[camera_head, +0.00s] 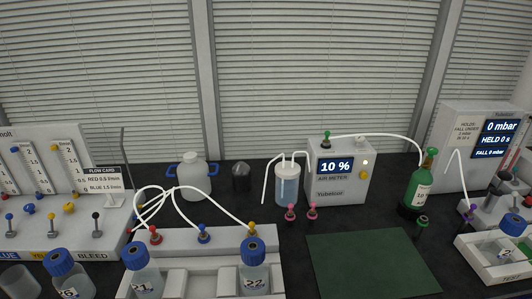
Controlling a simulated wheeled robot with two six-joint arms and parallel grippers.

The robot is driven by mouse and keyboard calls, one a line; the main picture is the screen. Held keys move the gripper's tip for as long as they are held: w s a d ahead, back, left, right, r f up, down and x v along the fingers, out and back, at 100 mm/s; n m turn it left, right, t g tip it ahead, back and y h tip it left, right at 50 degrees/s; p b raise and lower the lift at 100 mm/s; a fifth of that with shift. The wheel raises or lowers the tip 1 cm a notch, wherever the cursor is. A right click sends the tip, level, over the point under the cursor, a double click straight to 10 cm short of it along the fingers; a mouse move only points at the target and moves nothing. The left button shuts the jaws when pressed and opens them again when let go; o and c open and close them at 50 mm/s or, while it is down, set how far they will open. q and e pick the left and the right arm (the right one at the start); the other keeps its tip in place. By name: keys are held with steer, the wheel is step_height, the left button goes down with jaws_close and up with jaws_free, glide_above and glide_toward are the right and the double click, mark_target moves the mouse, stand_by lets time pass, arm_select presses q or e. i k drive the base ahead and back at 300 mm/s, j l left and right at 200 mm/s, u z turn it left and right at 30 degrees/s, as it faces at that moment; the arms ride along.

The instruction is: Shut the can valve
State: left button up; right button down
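A white can-like jug (194,176) with blue side handles stands at the back, left of the middle, in front of the blinds. White tubes pass in front of it. I cannot make out a valve on it, or whether one is open or shut. A small dark cylinder (241,177) stands to its right. Neither of my grippers is in view.
A flow panel (112,215) with several levers stands at left. Blue-capped bottles (253,265) sit in a white rack at front. A water vessel (287,187), an air meter (338,188) reading 10 % and a green bottle (420,185) stand rightward. A green mat (370,265) is bare.

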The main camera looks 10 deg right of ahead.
mark_target(431, 151)
steer(key=z, duration=1.45)
